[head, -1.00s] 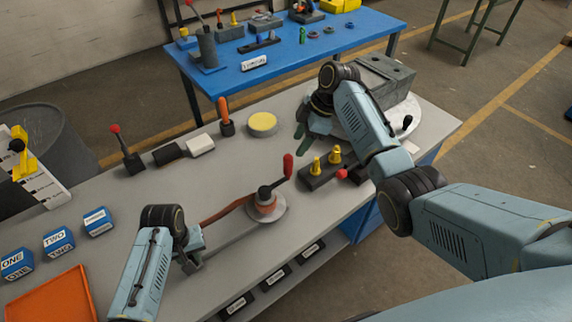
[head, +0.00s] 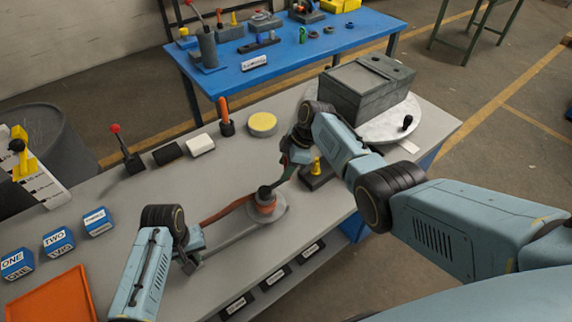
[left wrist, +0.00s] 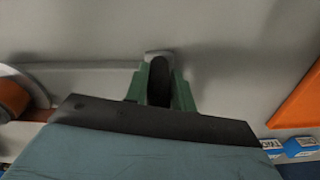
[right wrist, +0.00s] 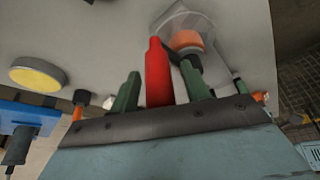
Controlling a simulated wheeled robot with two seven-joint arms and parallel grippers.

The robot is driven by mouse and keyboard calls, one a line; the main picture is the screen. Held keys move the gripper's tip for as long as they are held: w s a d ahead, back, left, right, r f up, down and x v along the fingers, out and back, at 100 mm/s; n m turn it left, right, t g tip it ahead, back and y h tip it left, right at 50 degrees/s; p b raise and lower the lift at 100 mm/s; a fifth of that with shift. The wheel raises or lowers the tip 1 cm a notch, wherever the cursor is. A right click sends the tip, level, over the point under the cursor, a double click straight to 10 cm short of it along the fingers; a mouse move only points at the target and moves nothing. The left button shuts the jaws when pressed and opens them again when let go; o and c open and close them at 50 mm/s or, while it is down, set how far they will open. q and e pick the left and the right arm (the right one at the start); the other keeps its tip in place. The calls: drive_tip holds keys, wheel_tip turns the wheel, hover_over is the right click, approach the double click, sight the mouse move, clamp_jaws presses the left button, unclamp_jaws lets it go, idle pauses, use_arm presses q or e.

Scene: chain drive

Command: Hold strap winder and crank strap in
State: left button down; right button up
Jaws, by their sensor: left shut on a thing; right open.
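The strap winder (head: 268,214) lies on the grey workbench, with a grey base bar and an upright hub wound with orange strap (head: 225,210). My left gripper (head: 190,260) is shut on the end of the winder's bar; in the left wrist view its green fingers (left wrist: 159,78) are around that end, with the hub at the left edge. My right gripper (head: 286,168) is open above the winder's crank side. In the right wrist view the red crank handle (right wrist: 158,75) stands between the open green fingers (right wrist: 160,92), with the hub (right wrist: 187,40) beyond. The handle is hidden in the head view.
A block with yellow pegs (head: 315,180) sits close to the right gripper. A grey box (head: 365,88) stands on a round turntable (head: 385,128) at the right. Blue number cubes (head: 58,243) and an orange tray (head: 52,299) are at the left. A yellow disc (head: 262,123) lies behind.

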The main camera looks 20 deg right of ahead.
clamp_jaws()
drive_tip(key=s+m, duration=0.1)
drive_tip(key=m, duration=0.1)
drive_tip(key=s+m+t, duration=0.1)
drive_tip(key=s, duration=0.1)
drive_tip(key=shift+d+m+h, duration=0.2)
drive_tip(key=shift+m+h, duration=0.1)
drive_tip(key=shift+m, duration=0.1)
drive_tip(key=shift+s+a, duration=0.1)
drive_tip(key=shift+a, duration=0.05)
idle(1.1)
unclamp_jaws()
drive_tip(key=shift+d, duration=0.2)
